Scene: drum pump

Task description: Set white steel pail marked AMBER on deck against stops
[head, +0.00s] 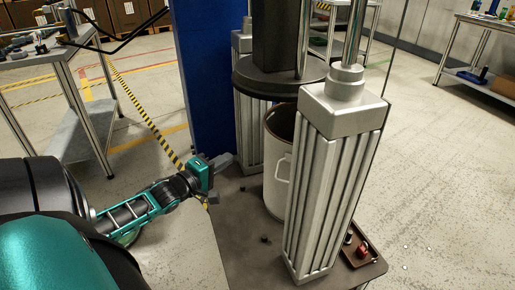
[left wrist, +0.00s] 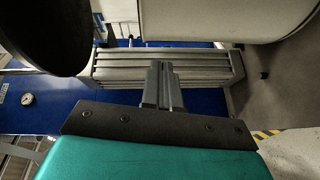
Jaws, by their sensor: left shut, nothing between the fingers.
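The white pail (head: 277,180) stands upright on the dark deck (head: 235,235), below a round dark plate (head: 270,78). The front silver column hides much of its right side, and no AMBER marking shows. My left gripper (head: 226,160) is shut and empty, just left of the pail. In the left wrist view the closed fingers (left wrist: 162,85) point towards a silver column, and the pail (left wrist: 225,18) is beside them at the top right, apart from them. I cannot make out the stops. My right gripper is not in view.
A ribbed silver column (head: 330,190) stands at the front of the deck, another (head: 247,130) behind the pail. A blue panel (head: 205,75) rises at the back left. A small brown tray (head: 375,262) holds a red item at the right. The deck's front left is mostly clear.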

